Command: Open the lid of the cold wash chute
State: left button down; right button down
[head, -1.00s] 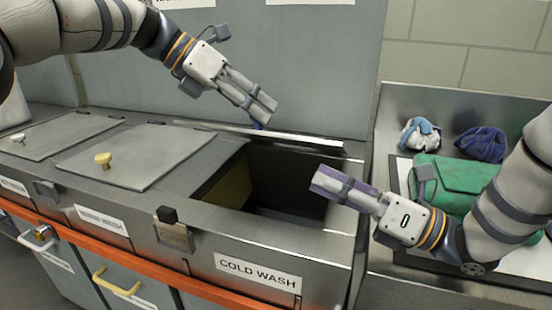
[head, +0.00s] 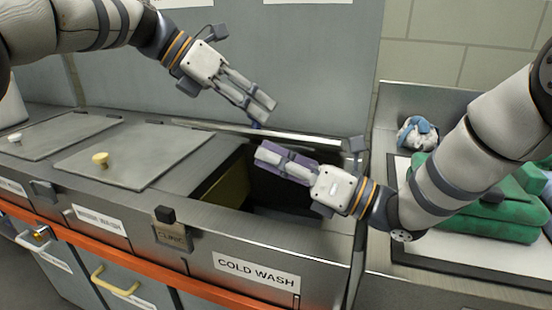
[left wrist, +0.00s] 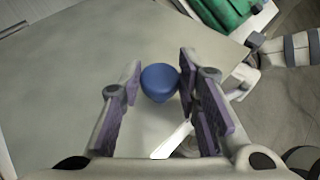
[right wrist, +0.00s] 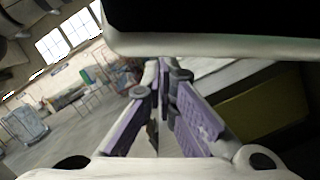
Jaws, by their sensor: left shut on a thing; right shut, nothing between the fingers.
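The cold wash lid (head: 290,134) stands raised and is seen nearly edge-on at the back of its dark square opening (head: 285,195), above the COLD WASH label (head: 256,272). My left gripper (head: 264,108) is shut on its blue knob, which shows between the fingers in the left wrist view (left wrist: 160,80). The lid's pale face (left wrist: 60,75) spreads around the knob there. My right gripper (head: 270,152) is shut and empty, with its fingers over the opening, just in front of the lid. In the right wrist view its closed fingers (right wrist: 160,75) lie under a dark panel with a pale edge.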

pick_arm(q)
jog(key=shift+f, duration=0.1)
pick_arm(e)
jog(key=shift+w+d+r, duration=0.15)
jog(key=shift+w+r, duration=0.1)
jog(key=shift+r, duration=0.3)
jog(key=shift+w+d+r, duration=0.1)
jog(key=shift+w+r, duration=0.1)
jog(key=shift+r, duration=0.35)
pick_arm(q)
jog(key=c, duration=1.2)
grip_release()
jog(key=shift+f, duration=0.1)
